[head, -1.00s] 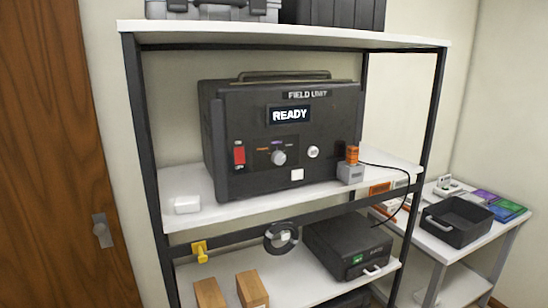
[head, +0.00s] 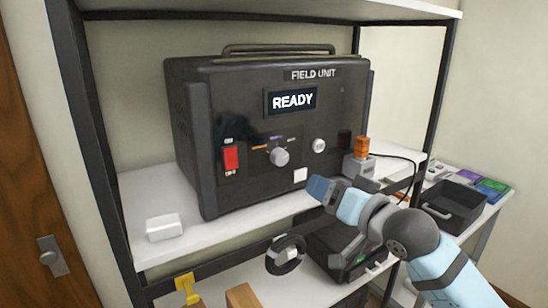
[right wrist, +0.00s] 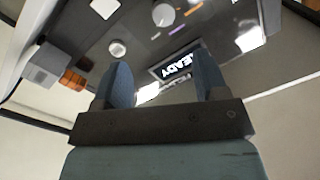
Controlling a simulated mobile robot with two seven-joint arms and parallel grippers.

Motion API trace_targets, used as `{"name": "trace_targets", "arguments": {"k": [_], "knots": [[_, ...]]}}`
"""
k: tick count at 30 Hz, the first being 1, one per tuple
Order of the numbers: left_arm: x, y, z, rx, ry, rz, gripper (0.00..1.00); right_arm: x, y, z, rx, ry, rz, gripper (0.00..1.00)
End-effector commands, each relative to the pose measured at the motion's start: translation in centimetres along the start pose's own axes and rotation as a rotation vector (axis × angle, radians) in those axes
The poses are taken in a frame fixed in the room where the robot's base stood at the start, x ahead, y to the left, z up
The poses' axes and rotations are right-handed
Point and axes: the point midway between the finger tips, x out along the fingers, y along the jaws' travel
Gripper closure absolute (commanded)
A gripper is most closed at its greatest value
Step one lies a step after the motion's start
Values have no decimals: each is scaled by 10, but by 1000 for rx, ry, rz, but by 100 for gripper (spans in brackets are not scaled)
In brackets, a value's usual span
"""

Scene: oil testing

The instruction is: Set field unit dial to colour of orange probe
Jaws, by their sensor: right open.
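The black field unit (head: 215,120) stands on the white shelf, its display reading READY. Its round grey dial (head: 279,157) sits low on the front panel, with small colour marks around it, one orange at left and one purple above. The dial's pointing is too small to tell. The dial also shows at the top of the right wrist view (right wrist: 163,14). The orange probe (head: 361,148) stands upright in a grey block (head: 359,167) right of the unit. My right gripper (head: 318,188) is open and empty in front of the panel, below and right of the dial, apart from it. My left gripper is out of view.
A red switch (head: 231,158) is left of the dial and a small white knob (head: 319,145) right of it. A white box (head: 164,227) lies on the shelf at left. A black cable (head: 407,160) runs from the probe block. Shelf posts flank the unit.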

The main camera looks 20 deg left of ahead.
Motion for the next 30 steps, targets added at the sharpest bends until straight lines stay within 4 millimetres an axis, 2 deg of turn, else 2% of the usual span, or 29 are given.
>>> {"name": "trace_targets", "arguments": {"k": [5,8,21,25,30], "knots": [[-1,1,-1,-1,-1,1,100,9,-4,-4,-1,-3,-5,34],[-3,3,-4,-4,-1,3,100,22,-4,-4,0,-4,-5,34],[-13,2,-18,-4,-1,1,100,112,-5,-5,-2,-3,-4,34],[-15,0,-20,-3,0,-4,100,128,-4,-4,-2,-3,-4,34],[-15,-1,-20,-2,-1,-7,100,138,-4,-2,-1,-3,-4,34]]}}
